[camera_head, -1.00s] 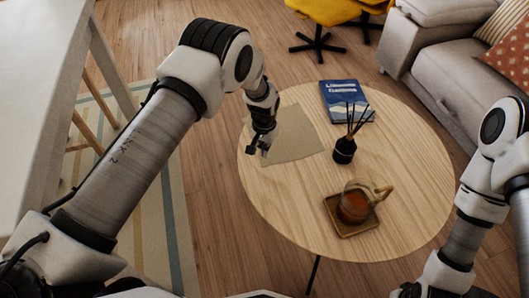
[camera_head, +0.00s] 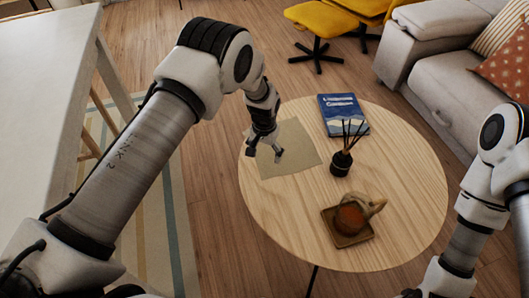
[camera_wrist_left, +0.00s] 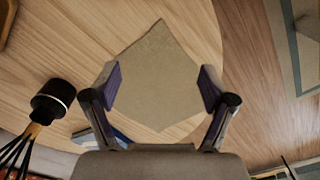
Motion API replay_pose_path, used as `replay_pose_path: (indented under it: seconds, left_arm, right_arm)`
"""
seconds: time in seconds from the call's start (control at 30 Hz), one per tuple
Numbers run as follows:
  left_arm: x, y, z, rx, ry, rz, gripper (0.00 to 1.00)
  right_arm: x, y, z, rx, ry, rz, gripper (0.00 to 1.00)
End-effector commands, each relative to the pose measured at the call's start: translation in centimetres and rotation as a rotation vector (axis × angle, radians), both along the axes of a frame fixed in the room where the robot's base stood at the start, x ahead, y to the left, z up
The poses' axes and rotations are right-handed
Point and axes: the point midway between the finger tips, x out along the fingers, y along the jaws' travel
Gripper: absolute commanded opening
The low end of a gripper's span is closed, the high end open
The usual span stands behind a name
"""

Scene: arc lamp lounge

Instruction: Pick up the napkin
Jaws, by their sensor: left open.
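The napkin (camera_head: 300,150) is a flat beige-olive square cloth on the left part of the round wooden table (camera_head: 400,200). In the left wrist view the napkin (camera_wrist_left: 157,75) lies between and beyond my fingers, one corner pointing up. My left gripper (camera_head: 265,155) is open and empty, over the napkin's left part; the arm hides some of the cloth. It also shows in the left wrist view (camera_wrist_left: 158,90), with its fingers spread wide. Whether the fingertips touch the cloth I cannot tell. My right arm is at the right edge; its gripper is not in view.
A blue book (camera_head: 343,114) lies behind the napkin to the right. A black reed diffuser (camera_head: 341,163) stands right of the napkin. A teapot (camera_head: 352,216) sits on a square wooden tray (camera_head: 345,240) nearer the front. A sofa (camera_head: 455,85) and yellow chair (camera_head: 322,18) stand beyond.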

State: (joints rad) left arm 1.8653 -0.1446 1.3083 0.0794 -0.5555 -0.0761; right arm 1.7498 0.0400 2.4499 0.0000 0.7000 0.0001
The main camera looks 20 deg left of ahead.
Motion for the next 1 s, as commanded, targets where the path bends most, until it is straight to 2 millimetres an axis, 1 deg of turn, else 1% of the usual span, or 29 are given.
replay_pose_path:
  seconds: [0.07, 0.17, 0.27, 0.3, 0.37, 0.4, 0.5, 0.53, 0.63, 0.67, 0.77, 0.87, 1.0]
  left_arm:
    - [0.0, 0.0, 0.0, 0.000, 0.000, -0.033, 0.83]
    - [0.0, 0.0, 0.0, 0.000, 0.003, -0.200, 0.83]
    - [0.1, 0.0, 0.2, -0.001, 0.003, -0.515, 0.83]
    - [0.3, -0.1, 0.2, -0.001, 0.002, -0.664, 0.83]
    - [0.5, -0.2, 0.2, -0.001, 0.000, -0.889, 0.83]
    - [0.6, -0.3, 0.1, -0.001, 0.000, -1.031, 0.83]
    - [1.0, -0.5, -0.1, 0.001, -0.002, -1.319, 0.83]
    - [1.0, -0.6, -0.2, 0.001, -0.001, -1.382, 0.83]
    - [1.2, -0.9, -0.8, 0.001, -0.002, -1.509, 0.83]
    - [1.2, -1.1, -1.5, 0.001, -0.001, -1.509, 0.83]
    - [1.1, -1.1, -1.9, -0.001, 0.000, -1.506, 0.83]
    - [1.1, -1.1, -3.1, -0.001, 0.000, -1.505, 0.83]
    - [1.1, -1.1, -5.6, -0.002, 0.000, -1.504, 0.83]
  right_arm:
    - [0.0, 0.0, 0.0, 0.000, 0.000, 0.000, 0.40]
    - [0.0, 0.0, 0.0, 0.000, 0.000, 0.000, 0.40]
    - [0.0, 0.0, 0.0, 0.000, 0.000, 0.000, 0.40]
    - [0.0, 0.0, 0.0, 0.000, 0.000, 0.000, 0.40]
    - [0.0, 0.0, -0.1, 0.000, 0.000, 0.000, 0.40]
    - [0.0, 0.0, -0.2, 0.000, 0.000, 0.000, 0.40]
    - [0.0, 0.0, -0.4, 0.000, 0.000, 0.000, 0.40]
    - [0.0, 0.0, -0.4, 0.000, 0.000, 0.000, 0.40]
    - [0.0, 0.0, -0.8, 0.000, 0.000, 0.000, 0.40]
    - [0.0, 0.0, -1.2, 0.000, -0.001, 0.000, 0.40]
    - [0.0, 0.0, -1.5, 0.000, 0.000, 0.000, 0.40]
    - [0.0, 0.0, -2.6, 0.000, 0.000, 0.000, 0.40]
    - [0.0, 0.0, -4.6, 0.000, 0.000, 0.000, 0.40]
